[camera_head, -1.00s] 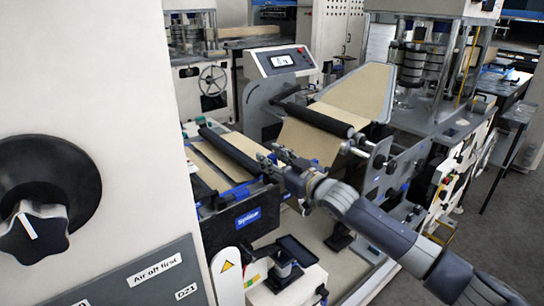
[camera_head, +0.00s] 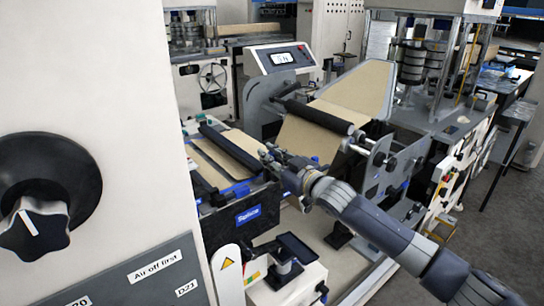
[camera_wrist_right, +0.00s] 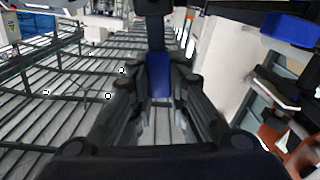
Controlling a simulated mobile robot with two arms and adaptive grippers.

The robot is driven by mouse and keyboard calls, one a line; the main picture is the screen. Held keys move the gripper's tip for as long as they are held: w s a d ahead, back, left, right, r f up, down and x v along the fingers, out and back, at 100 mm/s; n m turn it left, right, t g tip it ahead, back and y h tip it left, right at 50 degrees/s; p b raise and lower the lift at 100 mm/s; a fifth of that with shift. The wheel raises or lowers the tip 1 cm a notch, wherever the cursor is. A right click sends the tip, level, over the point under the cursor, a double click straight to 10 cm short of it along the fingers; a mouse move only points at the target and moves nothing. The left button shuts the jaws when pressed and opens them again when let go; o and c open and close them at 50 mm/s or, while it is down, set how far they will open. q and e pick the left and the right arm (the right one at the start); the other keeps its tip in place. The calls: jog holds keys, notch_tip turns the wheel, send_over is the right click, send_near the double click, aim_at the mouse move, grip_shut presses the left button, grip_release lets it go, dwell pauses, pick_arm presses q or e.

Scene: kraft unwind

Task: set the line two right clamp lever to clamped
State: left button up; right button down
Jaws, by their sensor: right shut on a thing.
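My right gripper (camera_head: 268,156) reaches in from the right over the right end of the splicing table (camera_head: 262,214), which has a black front and a blue label. In the right wrist view its fingers (camera_wrist_right: 160,100) are closed around a dark lever with a blue grip (camera_wrist_right: 158,76), which lies between them. I take this to be the clamp lever. In the head view the gripper hides it, so its angle cannot be told there. My left gripper is not in view.
A black roller (camera_head: 229,146) lies across the table beside brown paper (camera_head: 232,150). A display console (camera_head: 282,60) stands behind. A pale cabinet with a black knob (camera_head: 34,226) fills the left. A small device with a black plate (camera_head: 297,247) stands in front.

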jog(key=shift+s+a+f+n, duration=0.35)
jog(key=shift+a+n, duration=0.1)
jog(key=shift+n, duration=0.6)
jog(key=shift+s+a+f+n, duration=0.3)
jog(key=shift+a+n, duration=0.2)
jog(key=shift+n, duration=0.5)
jog(key=shift+s+a+f+n, duration=0.35)
jog(key=shift+a+n, duration=0.1)
jog(key=shift+n, duration=0.6)
jog(key=c, duration=1.5)
grip_release()
jog(key=v, duration=1.2)
